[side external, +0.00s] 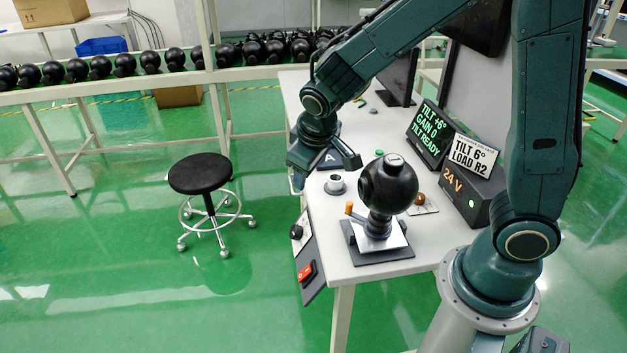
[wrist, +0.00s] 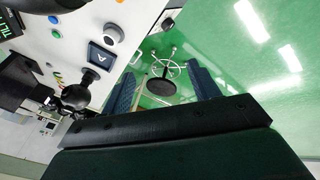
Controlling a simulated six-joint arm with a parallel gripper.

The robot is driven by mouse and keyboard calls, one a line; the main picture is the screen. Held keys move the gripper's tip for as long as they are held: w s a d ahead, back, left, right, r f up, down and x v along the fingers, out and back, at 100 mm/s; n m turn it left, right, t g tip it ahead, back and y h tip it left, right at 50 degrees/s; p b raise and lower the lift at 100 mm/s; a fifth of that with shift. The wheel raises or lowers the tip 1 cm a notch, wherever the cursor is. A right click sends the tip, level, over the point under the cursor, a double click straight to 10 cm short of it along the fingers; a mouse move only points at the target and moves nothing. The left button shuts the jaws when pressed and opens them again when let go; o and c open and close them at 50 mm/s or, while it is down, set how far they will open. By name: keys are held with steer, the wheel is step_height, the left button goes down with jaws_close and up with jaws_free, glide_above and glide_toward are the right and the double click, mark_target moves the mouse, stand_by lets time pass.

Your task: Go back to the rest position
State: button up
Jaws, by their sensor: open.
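My gripper (side external: 298,175) hangs in the air at the table's left edge in the side view, beside the panel marked A. In the wrist view its two fingers (wrist: 160,73) are spread apart with nothing between them; the floor and stool show beyond. The black ball-shaped gimbal camera (side external: 388,185) stands upright on its mount at the table's front, apart from my gripper. A screen (side external: 431,132) reads TILT +6°, GAIN 0, TILT READY. A card (side external: 474,155) reads TILT 6°, LOAD R2.
The white table (side external: 365,275) carries a grey knob (side external: 335,185), an orange-topped lever (side external: 349,208) and a 24 V box (side external: 468,190). A red switch (side external: 305,271) is at its front left edge. A black stool (side external: 199,173) stands left on open green floor. Several black balls line a rack behind.

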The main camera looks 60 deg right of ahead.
steer(key=s+r+t+y, duration=0.1)
steer(key=s+r, duration=0.5)
steer(key=s, duration=0.3)
steer(key=s+r+t+y, duration=0.1)
steer(key=s+r+y, duration=0.1)
steer(key=s+r, duration=0.5)
steer(key=s, duration=0.3)
steer(key=shift+s+d+m, duration=0.3)
steer(key=shift+d, duration=0.05)
